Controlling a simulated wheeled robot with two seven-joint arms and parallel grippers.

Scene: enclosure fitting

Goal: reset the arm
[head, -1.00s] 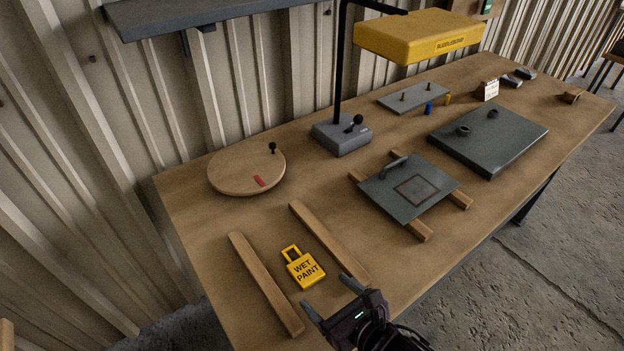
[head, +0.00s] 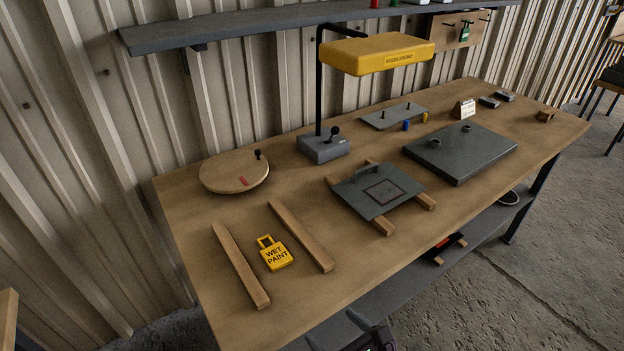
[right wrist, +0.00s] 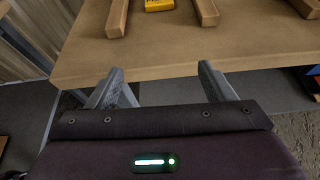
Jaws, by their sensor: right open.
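My right gripper (right wrist: 160,85) is open and empty in the right wrist view, its two fingers apart below the table's front edge. In the head view only a small part of it shows at the bottom edge, in front of the workbench (head: 200,300). My left gripper is in neither view.
A grey plate with a handle (head: 378,190) rests on wooden strips. Behind are a round wooden board (head: 233,172), a yellow lamp (head: 375,53) on a grey base (head: 323,146) and a larger grey panel (head: 460,152). A lower shelf (head: 400,278) runs under the bench.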

